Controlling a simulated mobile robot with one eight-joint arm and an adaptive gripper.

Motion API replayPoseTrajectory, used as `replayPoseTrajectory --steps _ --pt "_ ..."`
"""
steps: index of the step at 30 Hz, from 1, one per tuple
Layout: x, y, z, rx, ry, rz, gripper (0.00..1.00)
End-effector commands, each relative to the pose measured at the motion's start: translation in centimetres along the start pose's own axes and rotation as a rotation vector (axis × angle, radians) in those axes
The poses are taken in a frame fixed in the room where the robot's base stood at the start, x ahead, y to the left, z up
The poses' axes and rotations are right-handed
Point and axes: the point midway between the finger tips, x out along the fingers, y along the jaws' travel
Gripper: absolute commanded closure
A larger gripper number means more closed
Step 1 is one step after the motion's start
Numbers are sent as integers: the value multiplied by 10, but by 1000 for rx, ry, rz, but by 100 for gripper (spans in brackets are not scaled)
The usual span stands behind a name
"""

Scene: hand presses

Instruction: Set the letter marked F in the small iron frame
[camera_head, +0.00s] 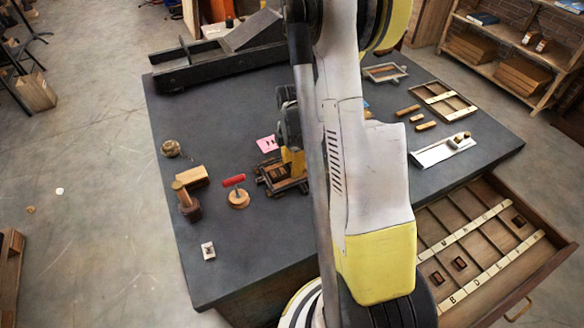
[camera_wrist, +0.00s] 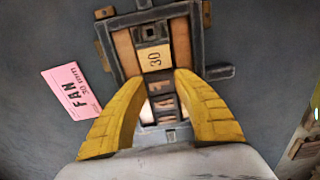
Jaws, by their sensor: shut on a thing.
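The small iron frame (camera_wrist: 127,58) lies under my gripper in the wrist view. It also shows on the table in the head view (camera_head: 265,180), partly behind my arm. Inside it are wooden strips (camera_wrist: 181,45), a wooden block marked 30 (camera_wrist: 154,59) and a column of small dark blocks (camera_wrist: 166,103). My gripper (camera_wrist: 158,82) has its yellow fingertips down at the frame, shut on a small letter block (camera_wrist: 160,86) in that column. Its mark is not clear to read. A pink card (camera_wrist: 72,88) reading FAN 30 mm lies left of the frame.
An open drawer (camera_head: 480,243) with labelled compartments holds a few small blocks at the lower right. A large iron press (camera_head: 215,60) is behind. The table's front left is mostly clear.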

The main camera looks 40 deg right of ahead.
Motion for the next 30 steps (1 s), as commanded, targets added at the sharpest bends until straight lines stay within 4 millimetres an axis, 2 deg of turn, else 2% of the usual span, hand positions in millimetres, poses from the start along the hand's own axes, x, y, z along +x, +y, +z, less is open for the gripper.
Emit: replayPoseTrajectory --steps 11,12,22,26,30 --pt "6 0 0 0 0 0 82" --pt "4 0 0 0 0 0 58" --pt "2 0 0 0 0 0 58" --pt "-12 0 0 0 0 0 58" --pt "-44 0 0 0 0 0 58"
